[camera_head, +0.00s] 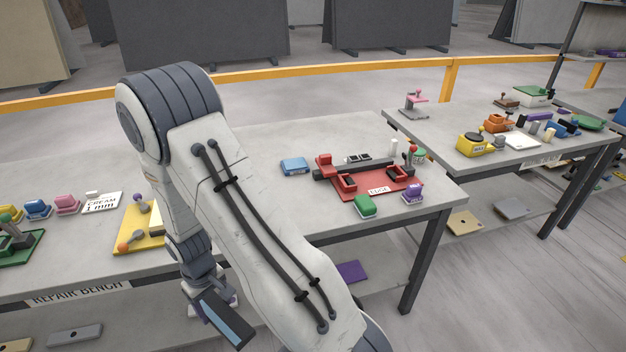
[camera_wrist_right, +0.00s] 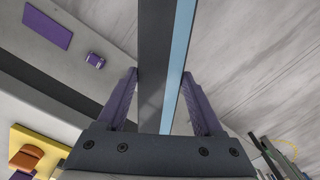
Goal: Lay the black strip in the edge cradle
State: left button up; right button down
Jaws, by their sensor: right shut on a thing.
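The black strip, a long dark bar with a light blue side, is in my right gripper. In the head view the strip (camera_head: 222,316) hangs in front of the bench's front edge, below the top. In the right wrist view the strip (camera_wrist_right: 153,60) runs up between the two purple fingers of my right gripper (camera_wrist_right: 163,100), which is shut on it. In the head view my right gripper (camera_head: 203,288) is partly hidden by my arm. The edge cradle (camera_head: 395,190), a red fixture labelled EDGE, stands at the bench's right end, well away from the strip. My left gripper is not in view.
A blue block (camera_head: 295,166), green block (camera_head: 365,206) and purple block (camera_head: 412,192) stand around the cradle. A yellow fixture (camera_head: 128,238) sits left of my arm. A lower shelf holds a purple plate (camera_head: 351,271). The bench top between arm and cradle looks clear.

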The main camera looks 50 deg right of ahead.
aim_at(373, 178)
jog(key=u, duration=0.15)
jog(key=k, duration=0.95)
jog(key=z, duration=1.3)
jog(key=i, duration=0.5)
